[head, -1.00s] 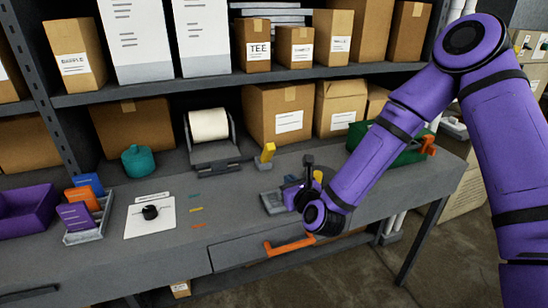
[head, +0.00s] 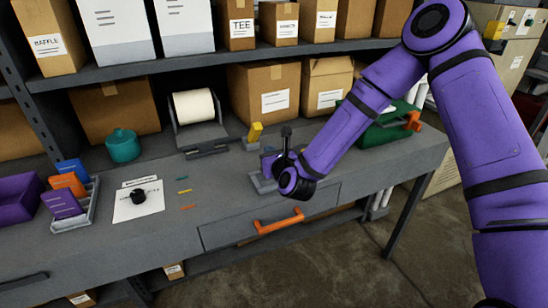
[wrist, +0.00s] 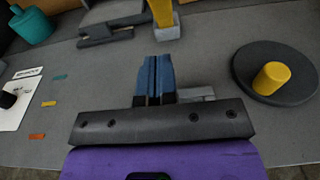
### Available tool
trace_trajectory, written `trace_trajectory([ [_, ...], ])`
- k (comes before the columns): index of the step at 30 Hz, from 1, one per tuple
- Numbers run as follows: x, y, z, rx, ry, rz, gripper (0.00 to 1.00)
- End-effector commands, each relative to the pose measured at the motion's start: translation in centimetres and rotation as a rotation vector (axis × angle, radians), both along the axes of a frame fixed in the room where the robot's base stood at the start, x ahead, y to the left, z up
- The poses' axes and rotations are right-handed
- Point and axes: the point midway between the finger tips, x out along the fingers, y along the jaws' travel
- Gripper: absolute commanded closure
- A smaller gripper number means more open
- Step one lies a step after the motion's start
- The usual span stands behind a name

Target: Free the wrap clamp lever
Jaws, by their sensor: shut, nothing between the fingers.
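My gripper (wrist: 156,82) is shut and empty, its blue fingers pressed together and pointing across the bench. In the head view the gripper (head: 270,163) is low over the bench, partly hidden by my wrist. A yellow lever (head: 255,132) stands tilted on a small grey block beside the roll dispenser. It also shows in the wrist view (wrist: 163,12), beyond my fingertips and apart from them. A grey plate (head: 262,184) lies under the gripper; a grey piece (wrist: 196,93) shows just right of the fingers. I cannot tell which part is the wrap clamp.
A dark round disc with a yellow knob (wrist: 271,78) is right of the fingers. The roll dispenser (head: 196,132), teal pot (head: 123,145) and card rack (head: 72,218) are left. A green case (head: 385,130) is right. An orange drawer handle (head: 279,221) juts from the front.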

Motion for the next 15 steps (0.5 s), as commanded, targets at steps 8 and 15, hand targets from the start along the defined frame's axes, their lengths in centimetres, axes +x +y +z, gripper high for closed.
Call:
trace_trajectory([
  [8, 4.5, 1.8, 0.2, 0.001, -0.004, 0.001, 1.0],
  [15, 6.3, 2.4, 1.7, 0.0, -0.001, 0.001, 1.0],
])
